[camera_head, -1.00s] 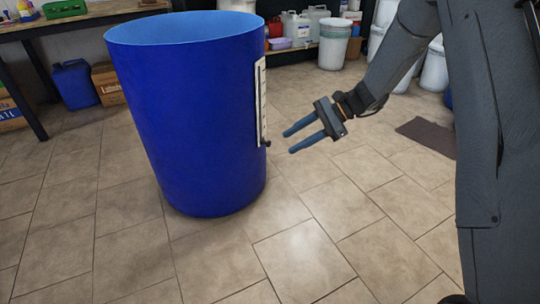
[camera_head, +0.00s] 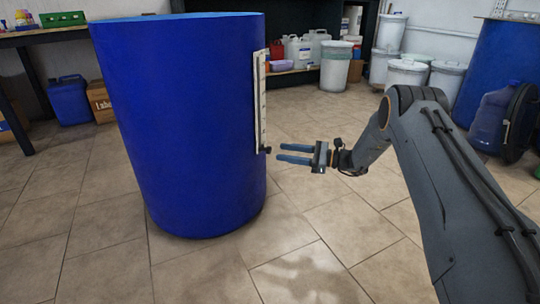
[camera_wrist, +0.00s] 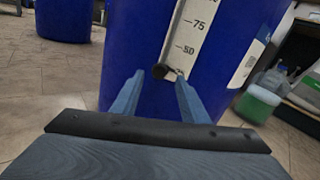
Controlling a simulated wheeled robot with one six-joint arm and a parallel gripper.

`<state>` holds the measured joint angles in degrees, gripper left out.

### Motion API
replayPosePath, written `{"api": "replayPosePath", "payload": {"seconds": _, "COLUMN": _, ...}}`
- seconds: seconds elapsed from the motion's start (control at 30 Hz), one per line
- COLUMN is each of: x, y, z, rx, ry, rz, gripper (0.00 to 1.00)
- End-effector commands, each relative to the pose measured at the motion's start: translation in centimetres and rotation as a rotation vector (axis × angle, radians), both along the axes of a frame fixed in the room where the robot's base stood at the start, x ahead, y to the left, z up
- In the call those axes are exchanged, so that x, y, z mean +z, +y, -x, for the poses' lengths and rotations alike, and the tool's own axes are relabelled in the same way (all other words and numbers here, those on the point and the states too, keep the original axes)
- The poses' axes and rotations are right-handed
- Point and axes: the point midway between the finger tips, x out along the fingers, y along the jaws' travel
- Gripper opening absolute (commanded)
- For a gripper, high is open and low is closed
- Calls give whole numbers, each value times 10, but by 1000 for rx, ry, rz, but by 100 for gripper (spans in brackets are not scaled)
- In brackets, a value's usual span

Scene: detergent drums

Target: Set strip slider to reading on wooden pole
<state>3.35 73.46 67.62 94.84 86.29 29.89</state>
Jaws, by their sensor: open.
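A white scale strip (camera_head: 260,100) runs upright on the side of a large blue drum (camera_head: 185,125). In the wrist view the strip (camera_wrist: 190,38) shows the marks 75 and 50. A small dark slider knob (camera_head: 266,150) sits at the strip's lower end, and in the wrist view the knob (camera_wrist: 161,71) is below the 50 mark. My gripper (camera_head: 279,153) is open and empty, just right of the knob and pointing at it. In the wrist view the knob lies between the fingertips (camera_wrist: 159,76); contact cannot be told. I see no wooden pole; the strip is on the drum.
Tiled floor (camera_head: 300,235) is clear around the drum. A workbench (camera_head: 45,38) stands at left with a blue canister (camera_head: 69,100) beneath. White buckets (camera_head: 405,75) stand behind at right, and another blue drum (camera_head: 495,70) and a water bottle (camera_head: 493,118) are at far right.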

Motion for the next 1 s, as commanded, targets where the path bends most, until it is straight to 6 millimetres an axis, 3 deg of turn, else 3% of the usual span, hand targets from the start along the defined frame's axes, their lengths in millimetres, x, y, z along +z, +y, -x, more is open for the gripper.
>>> {"api": "replayPosePath", "payload": {"seconds": 0.2, "x": -2, "y": 35, "z": -5, "rx": 4, "ry": -1, "rz": 2, "gripper": 41}}
{"api": "replayPosePath", "payload": {"seconds": 0.4, "x": -1, "y": 58, "z": -9, "rx": 3, "ry": 0, "rz": 1, "gripper": 41}}
{"api": "replayPosePath", "payload": {"seconds": 0.8, "x": 0, "y": 66, "z": -10, "rx": 2, "ry": 0, "rz": 2, "gripper": 41}}
{"api": "replayPosePath", "payload": {"seconds": 1.0, "x": 0, "y": 66, "z": -9, "rx": 4, "ry": 1, "rz": 2, "gripper": 7}}
